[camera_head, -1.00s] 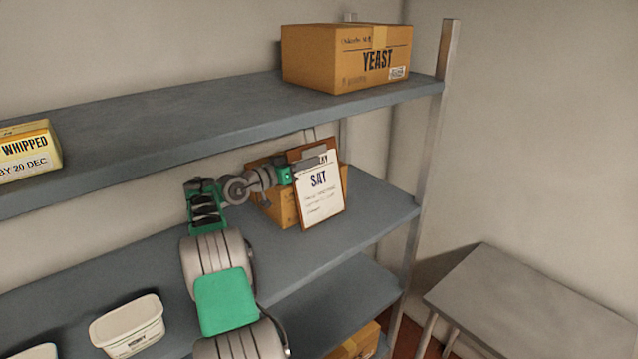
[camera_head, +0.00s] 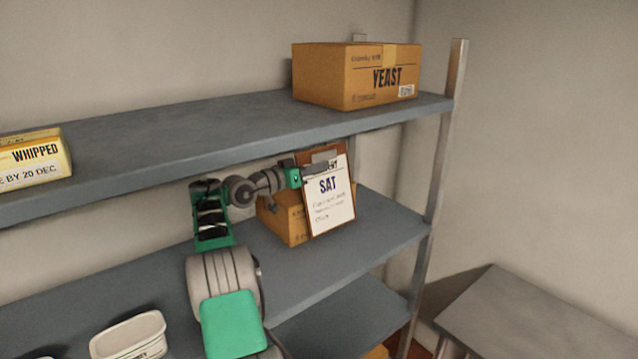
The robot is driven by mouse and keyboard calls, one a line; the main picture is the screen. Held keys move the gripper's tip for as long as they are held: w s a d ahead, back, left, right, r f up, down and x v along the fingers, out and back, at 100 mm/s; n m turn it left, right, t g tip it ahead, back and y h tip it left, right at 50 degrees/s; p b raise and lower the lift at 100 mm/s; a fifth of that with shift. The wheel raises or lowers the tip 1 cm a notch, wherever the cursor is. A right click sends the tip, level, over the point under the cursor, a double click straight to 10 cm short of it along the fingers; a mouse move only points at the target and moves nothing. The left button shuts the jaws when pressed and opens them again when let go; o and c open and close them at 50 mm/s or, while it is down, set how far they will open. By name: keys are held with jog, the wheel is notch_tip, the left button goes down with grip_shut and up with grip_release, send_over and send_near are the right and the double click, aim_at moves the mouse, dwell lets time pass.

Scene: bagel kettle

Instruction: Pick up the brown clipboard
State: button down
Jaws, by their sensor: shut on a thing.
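The brown clipboard (camera_head: 320,156) holds a white sheet marked "SAT" and stands nearly upright at the middle shelf, in front of a cardboard box. My gripper (camera_head: 312,172) reaches it from the left near its top, by the clip, and is shut on it. The fingertips are small and partly hidden against the clip. I cannot tell whether the clipboard's lower edge touches the shelf.
The cardboard box (camera_head: 283,222) is close behind the clipboard. The upper shelf (camera_head: 220,130) is just above and carries a yeast box (camera_head: 350,80) and a whipped carton (camera_head: 35,160). A white tub (camera_head: 130,338) stands lower left. A grey table (camera_head: 540,315) is at right.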

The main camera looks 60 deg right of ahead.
notch_tip(320, 180, up, 2)
jog(key=shift+r, duration=0.1)
jog(key=shift+s+a+r+b, duration=0.1)
jog(key=shift+s+r+b, duration=0.15)
jog(key=shift+b, duration=0.25)
jog(key=s+a+b, duration=0.4)
jog(key=s, duration=0.4)
jog(key=s+a+b, duration=0.4)
jog(key=s, duration=0.5)
jog(key=shift+a, duration=0.4)
jog(key=shift+r, duration=0.15)
